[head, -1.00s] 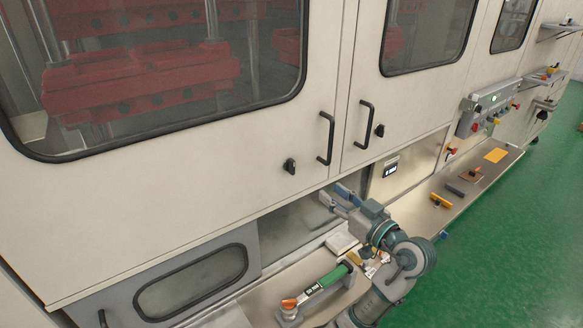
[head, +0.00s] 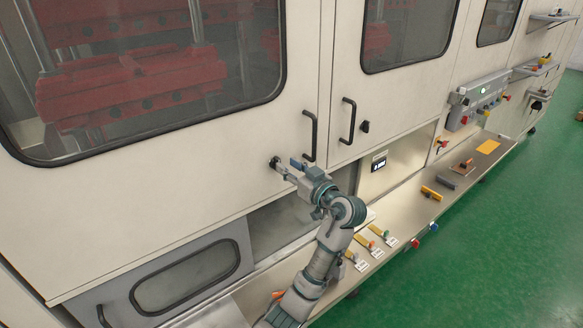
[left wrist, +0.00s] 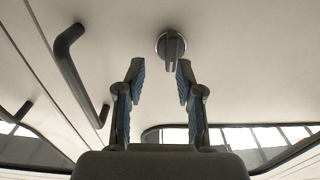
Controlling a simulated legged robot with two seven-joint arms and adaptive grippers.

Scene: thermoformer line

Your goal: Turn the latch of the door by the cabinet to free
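The dark latch (head: 274,162) sits on the left cream door (head: 180,175), to the left of that door's black handle (head: 309,137). In the left wrist view the latch (left wrist: 171,46) is a round base with a raised grip bar, lying just beyond the fingertips and slightly right of the middle of the gap. My left gripper (head: 286,168) is raised close to the latch, its fingers pointing at it. In the left wrist view the gripper (left wrist: 160,68) is open, with nothing between its fingers. My right gripper is not in view.
The right door (head: 345,95) has its own handle (head: 347,121) and latch (head: 364,127). Below runs a metal ledge (head: 405,205) with tagged yellow, red and green-handled items and small tools. A grey control panel (head: 480,98) is at right. The green floor is open.

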